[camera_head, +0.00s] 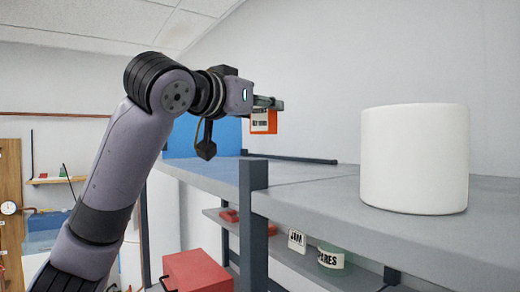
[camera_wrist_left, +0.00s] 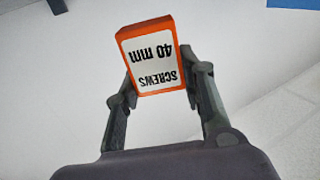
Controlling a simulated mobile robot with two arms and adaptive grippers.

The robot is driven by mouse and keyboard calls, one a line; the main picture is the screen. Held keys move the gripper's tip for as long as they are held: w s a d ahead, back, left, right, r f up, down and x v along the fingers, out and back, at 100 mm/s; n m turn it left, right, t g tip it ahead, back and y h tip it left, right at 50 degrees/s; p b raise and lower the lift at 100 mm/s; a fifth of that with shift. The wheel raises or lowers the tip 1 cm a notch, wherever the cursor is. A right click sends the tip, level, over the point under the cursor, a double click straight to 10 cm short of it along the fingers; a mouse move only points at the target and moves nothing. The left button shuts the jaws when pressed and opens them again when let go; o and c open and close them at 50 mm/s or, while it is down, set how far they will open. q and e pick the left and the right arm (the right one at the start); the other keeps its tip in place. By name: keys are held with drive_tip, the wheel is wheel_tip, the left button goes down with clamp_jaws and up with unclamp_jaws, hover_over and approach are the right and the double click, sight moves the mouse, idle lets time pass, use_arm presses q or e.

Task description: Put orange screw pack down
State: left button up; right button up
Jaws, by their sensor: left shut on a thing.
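The orange screw pack (camera_head: 264,122) has a white label and hangs in my left gripper (camera_head: 266,103) above the grey top shelf (camera_head: 310,203). In the left wrist view the pack (camera_wrist_left: 152,60) shows its label, "SCREWS 40 mm", upside down. The fingers of my left gripper (camera_wrist_left: 160,82) are closed on its two sides. The pack is apart from the shelf surface in the head view. My right gripper is in neither view.
A large white cylinder (camera_head: 414,160) stands on the right of the top shelf. A blue box (camera_head: 205,138) is behind the arm. A dark post (camera_head: 252,220) rises at the shelf's front edge. A red toolbox (camera_head: 198,271) is below. The shelf left of the cylinder is clear.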

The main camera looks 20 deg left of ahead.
sight(258, 129)
use_arm(q)
drive_tip(key=f, duration=0.3)
drive_tip(key=shift+a+f, duration=0.2)
drive_tip(key=shift+f, duration=0.1)
drive_tip(key=shift+s+f, duration=0.15)
drive_tip(key=shift+f, duration=0.2)
wheel_tip(258, 129, down, 2)
drive_tip(key=shift+d+f, duration=0.1)
drive_tip(key=shift+f, duration=0.5)
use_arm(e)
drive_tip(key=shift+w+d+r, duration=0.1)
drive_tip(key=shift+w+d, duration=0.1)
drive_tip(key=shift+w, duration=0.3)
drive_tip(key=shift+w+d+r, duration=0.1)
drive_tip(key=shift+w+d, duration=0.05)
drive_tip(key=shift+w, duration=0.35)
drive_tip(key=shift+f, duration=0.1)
use_arm(q)
drive_tip(key=o, duration=0.8)
drive_tip(key=shift+f, duration=0.1)
drive_tip(key=o, duration=0.4)
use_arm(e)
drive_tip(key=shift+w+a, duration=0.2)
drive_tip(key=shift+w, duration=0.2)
